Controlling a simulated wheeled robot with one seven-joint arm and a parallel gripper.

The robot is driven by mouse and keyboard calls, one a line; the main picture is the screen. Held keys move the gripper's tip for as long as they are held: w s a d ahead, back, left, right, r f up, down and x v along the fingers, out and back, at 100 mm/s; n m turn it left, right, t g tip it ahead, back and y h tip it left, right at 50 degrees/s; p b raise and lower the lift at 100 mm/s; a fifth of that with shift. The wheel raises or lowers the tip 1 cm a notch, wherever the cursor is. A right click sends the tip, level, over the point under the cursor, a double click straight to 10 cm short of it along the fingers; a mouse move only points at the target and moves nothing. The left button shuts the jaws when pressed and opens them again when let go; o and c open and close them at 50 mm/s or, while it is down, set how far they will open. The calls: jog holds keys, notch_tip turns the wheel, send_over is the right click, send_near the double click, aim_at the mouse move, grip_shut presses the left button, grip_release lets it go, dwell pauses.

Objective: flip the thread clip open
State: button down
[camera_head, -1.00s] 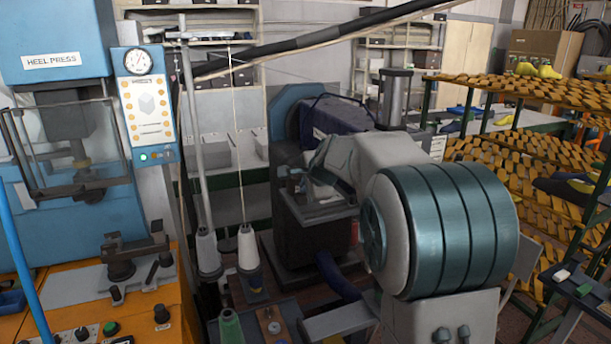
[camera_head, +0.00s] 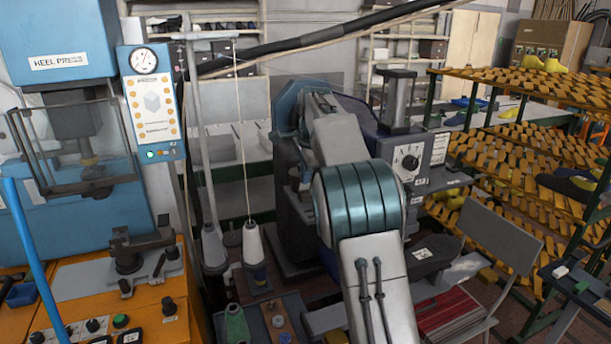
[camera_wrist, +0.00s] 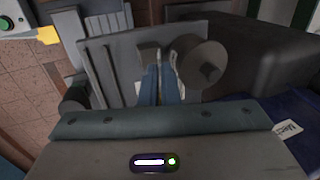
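A small grey block (camera_wrist: 149,54) sits left of the disc. I cannot tell for sure which part is the thread clip, or whether it is open or shut. My gripper (camera_wrist: 161,72) reaches up to the plate, its bluish fingers close together between block and disc. I cannot tell whether they touch anything or hold anything. In the head view my own arm covers much of the machine and the fingertips cannot be made out.
A white thread cone (camera_head: 253,245) stands left of the machine, its thread running upward. A green cone (camera_head: 237,325) is nearer. The blue heel press (camera_head: 60,150) is at the left. A grey-backed chair (camera_head: 495,235) and racks of lasts (camera_head: 520,140) are at the right.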

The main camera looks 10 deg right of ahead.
jog(key=shift+w+a+g, duration=0.15)
jog(key=shift+w+g, duration=0.45)
jog(key=shift+g, duration=0.7)
jog(key=c, duration=1.9)
grip_release()
